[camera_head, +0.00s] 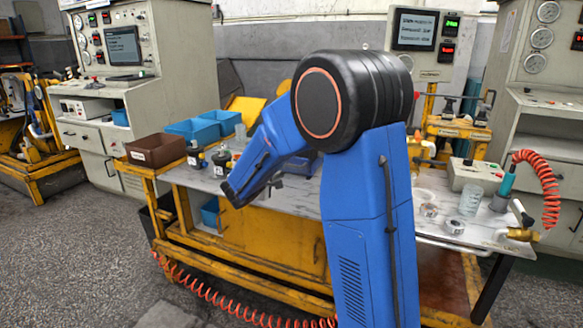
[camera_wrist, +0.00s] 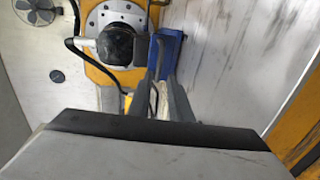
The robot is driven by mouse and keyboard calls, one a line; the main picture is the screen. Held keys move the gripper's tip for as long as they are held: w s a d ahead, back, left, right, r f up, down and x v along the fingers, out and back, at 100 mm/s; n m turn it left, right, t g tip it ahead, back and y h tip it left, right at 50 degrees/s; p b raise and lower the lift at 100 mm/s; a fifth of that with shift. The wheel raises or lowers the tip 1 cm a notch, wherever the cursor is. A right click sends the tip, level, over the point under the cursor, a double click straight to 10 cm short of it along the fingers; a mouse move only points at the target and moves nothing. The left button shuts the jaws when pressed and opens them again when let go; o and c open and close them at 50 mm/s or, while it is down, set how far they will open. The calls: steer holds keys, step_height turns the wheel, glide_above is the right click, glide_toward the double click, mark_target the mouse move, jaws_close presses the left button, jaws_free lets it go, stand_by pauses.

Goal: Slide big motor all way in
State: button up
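In the wrist view, a dark, rounded motor-like body (camera_wrist: 116,44) sits against a round grey bolted flange (camera_wrist: 128,14) on a yellow mount (camera_wrist: 97,72). I cannot tell whether it is the big motor or how deep it sits. My gripper (camera_wrist: 160,80) points toward a narrow blue part (camera_wrist: 171,45), just right of the dark body. Its two grey fingers are close together with a narrow gap. A thin dark rod shows near the gap, and I cannot tell whether they hold it. In the head view my arm hides much of the bench middle.
The workbench (camera_head: 300,200) has a pale top and yellow frame. A brown bin (camera_head: 155,150) and blue bins (camera_head: 193,131) stand at its left. A control box (camera_head: 474,176), glass jar (camera_head: 470,202) and red coiled hose (camera_head: 545,180) are at its right. Dark cables lie beside the mount.

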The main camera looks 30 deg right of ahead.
mark_target(291, 166)
steer(key=x, duration=1.2)
jaws_close()
